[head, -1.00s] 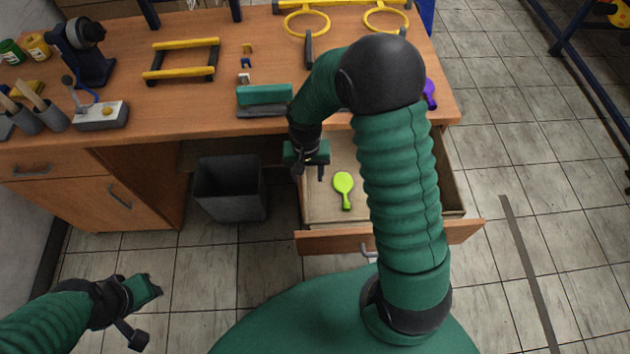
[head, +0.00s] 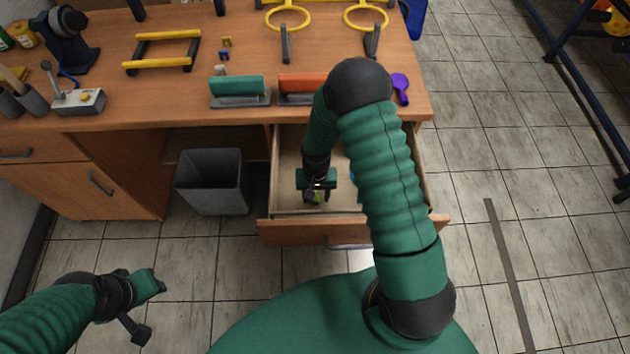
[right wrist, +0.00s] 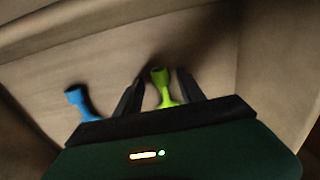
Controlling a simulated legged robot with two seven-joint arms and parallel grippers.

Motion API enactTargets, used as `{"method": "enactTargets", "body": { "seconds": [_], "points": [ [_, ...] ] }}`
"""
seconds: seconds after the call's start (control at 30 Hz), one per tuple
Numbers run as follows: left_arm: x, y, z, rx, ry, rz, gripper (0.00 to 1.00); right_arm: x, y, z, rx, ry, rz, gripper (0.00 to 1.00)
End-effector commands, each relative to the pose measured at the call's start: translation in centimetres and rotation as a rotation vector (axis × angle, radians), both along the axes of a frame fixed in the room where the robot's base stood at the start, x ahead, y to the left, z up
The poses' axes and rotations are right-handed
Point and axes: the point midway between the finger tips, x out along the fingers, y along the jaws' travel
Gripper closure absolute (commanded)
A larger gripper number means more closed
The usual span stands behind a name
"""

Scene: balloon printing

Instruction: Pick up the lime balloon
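The lime balloon (head: 316,197) lies in the open drawer (head: 295,233), mostly hidden under my right gripper (head: 317,194) in the head view. In the right wrist view, the neck end of the lime balloon (right wrist: 161,76) shows between the two dark fingers of the right gripper (right wrist: 160,92). The fingers are apart, one on each side of it, with a gap visible. The balloon's round part is hidden behind the gripper body. My left gripper (head: 152,306) is open and empty over the floor at the lower left.
A blue balloon (right wrist: 80,100) lies left of the lime one in the right wrist view. The drawer walls surround my right gripper. A purple balloon (head: 401,84) lies on the desk (head: 180,92). A grey bin (head: 212,178) stands left of the drawer.

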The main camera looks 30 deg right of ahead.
Motion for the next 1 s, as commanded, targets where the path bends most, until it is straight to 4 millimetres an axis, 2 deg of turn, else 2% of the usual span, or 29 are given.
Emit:
{"method": "enactTargets", "body": {
  "seconds": [0.03,0.33,0.57,0.67,1.0],
  "points": [
    [0.0,0.0,0.0,0.000,0.000,0.000,0.64,0.0,0.0,0.0,0.000,0.000,0.000,0.61],
    [0.0,0.0,0.0,0.000,0.000,0.000,0.64,0.0,0.1,0.0,-0.001,0.001,0.001,1.00],
    [0.0,0.0,0.0,0.000,0.000,0.000,0.64,0.0,0.0,0.1,-0.001,0.001,0.001,1.00],
    [0.0,0.0,0.1,0.000,0.000,0.000,0.64,0.1,0.0,0.8,-0.001,-0.001,0.000,1.00],
    [0.0,0.0,0.9,0.000,0.000,0.000,0.64,0.1,0.0,8.4,-0.001,-0.003,0.001,1.00]
  ]
}}
